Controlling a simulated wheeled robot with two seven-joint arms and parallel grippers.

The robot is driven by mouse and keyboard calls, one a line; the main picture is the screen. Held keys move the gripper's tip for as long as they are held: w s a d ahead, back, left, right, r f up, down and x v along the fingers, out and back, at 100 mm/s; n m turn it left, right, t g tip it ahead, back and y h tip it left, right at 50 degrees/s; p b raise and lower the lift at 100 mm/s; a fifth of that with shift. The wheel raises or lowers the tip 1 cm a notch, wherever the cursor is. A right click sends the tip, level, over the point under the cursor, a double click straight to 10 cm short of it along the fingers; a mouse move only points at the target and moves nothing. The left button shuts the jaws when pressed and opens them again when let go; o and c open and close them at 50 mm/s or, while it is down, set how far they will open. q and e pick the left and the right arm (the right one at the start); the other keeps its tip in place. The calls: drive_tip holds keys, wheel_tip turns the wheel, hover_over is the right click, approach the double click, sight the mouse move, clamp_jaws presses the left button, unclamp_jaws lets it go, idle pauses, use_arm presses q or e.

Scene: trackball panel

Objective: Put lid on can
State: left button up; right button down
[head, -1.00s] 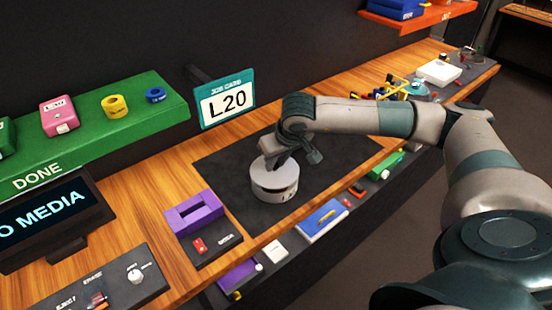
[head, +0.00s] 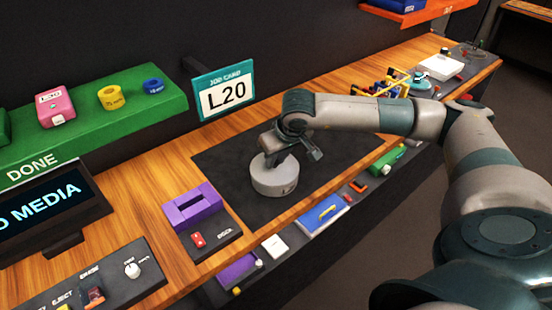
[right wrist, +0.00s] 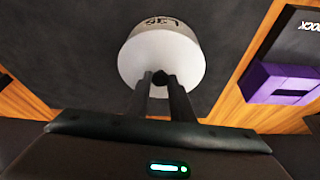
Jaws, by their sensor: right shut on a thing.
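A light grey round can (head: 274,184) stands upright on the dark mat (head: 225,165). Its pale lid (right wrist: 135,58) lies on top of it and looks level, with no gap showing in the head view. Dark lettering, too skewed to read surely, shows on the can's side in the right wrist view (right wrist: 165,24). My right gripper (right wrist: 161,79) points down at the lid, its two fingers close together and shut on the lid's grip, which they mostly hide. My left gripper is in neither view.
A purple slotted block (head: 192,208) stands left of the mat. A job card sign reading L20 (head: 225,95) stands behind. A green DONE shelf (head: 90,125) and a screen (head: 50,215) are at left. Small parts lie along the lower front ledge. The mat around the can is clear.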

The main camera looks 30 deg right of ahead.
drive_tip(key=shift+b, duration=0.85)
idle(1.2)
drive_tip(key=shift+f+b, duration=0.15)
drive_tip(key=shift+b, duration=0.85)
idle(1.5)
drive_tip(key=c, duration=1)
unclamp_jaws()
drive_tip(key=shift+r+p, duration=1.2)
drive_tip(key=shift+r, duration=2.3)
